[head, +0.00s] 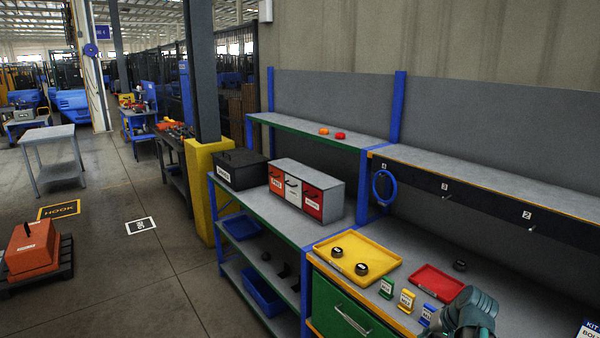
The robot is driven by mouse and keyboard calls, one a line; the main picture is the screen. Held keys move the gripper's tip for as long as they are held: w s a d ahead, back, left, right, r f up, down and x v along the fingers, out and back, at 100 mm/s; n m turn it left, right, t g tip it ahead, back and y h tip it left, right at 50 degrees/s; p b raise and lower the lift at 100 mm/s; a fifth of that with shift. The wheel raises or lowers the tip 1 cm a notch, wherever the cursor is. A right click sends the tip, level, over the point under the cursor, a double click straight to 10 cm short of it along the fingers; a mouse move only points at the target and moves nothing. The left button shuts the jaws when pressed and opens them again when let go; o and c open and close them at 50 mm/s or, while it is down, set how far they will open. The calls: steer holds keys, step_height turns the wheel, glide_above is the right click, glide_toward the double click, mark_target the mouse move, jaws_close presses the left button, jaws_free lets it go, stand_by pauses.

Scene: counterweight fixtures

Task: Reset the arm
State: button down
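Part of my own arm (474,312) shows at the bottom right, in front of the workbench (545,290). It is grey-green and dark, and the frame's bottom edge cuts it off. No gripper fingers can be made out, so I cannot see whether my gripper holds anything. The arm part overlaps the bench top just right of a blue labelled stand (427,315).
A yellow tray (345,240) with dark round pieces and a red tray (430,278) lie on the bench. Hooks (532,228) and a blue ring (383,187) are above. A drawer box (325,200) stands left. An orange block (30,255) sits on a floor pallet.

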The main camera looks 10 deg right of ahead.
steer(key=s+a+f+n+g+h, duration=0.1)
steer(key=s+a+f+n+g, duration=0.15)
steer(key=a+f, duration=1.05)
steer(key=s+a+f+n+g+h, duration=0.15)
steer(key=a+f+n, duration=0.45)
steer(key=a, duration=1)
steer(key=s+f+m+g+b, duration=0.2)
steer(key=s+f+g+b, duration=0.5)
steer(key=s+f, duration=2.1)
steer(key=f+b, duration=0.1)
steer(key=b, duration=0.2)
steer(key=shift+s, duration=0.25)
steer(key=shift+a+f, duration=0.1)
